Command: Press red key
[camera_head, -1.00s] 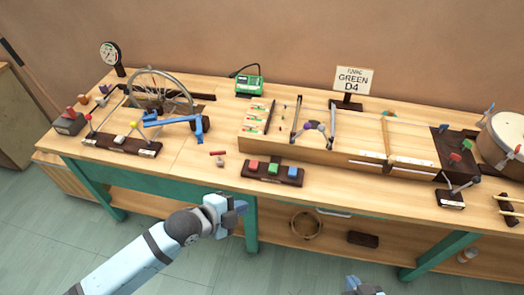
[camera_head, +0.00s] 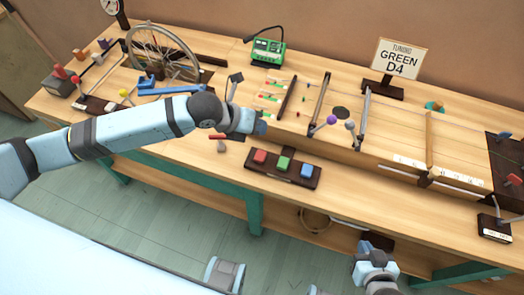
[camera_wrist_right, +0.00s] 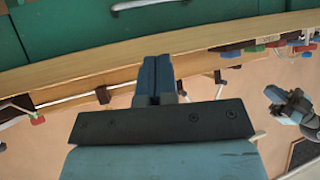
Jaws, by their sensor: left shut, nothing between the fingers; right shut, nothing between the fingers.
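A small red-handled item (camera_head: 217,138) lies left of the key block. A long wooden box (camera_head: 400,165) with strings and mallets fills the bench to the right. A spoked wheel (camera_head: 162,50) and a green meter (camera_head: 268,53) stand behind. A sign (camera_head: 400,60) reads GREEN D4.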

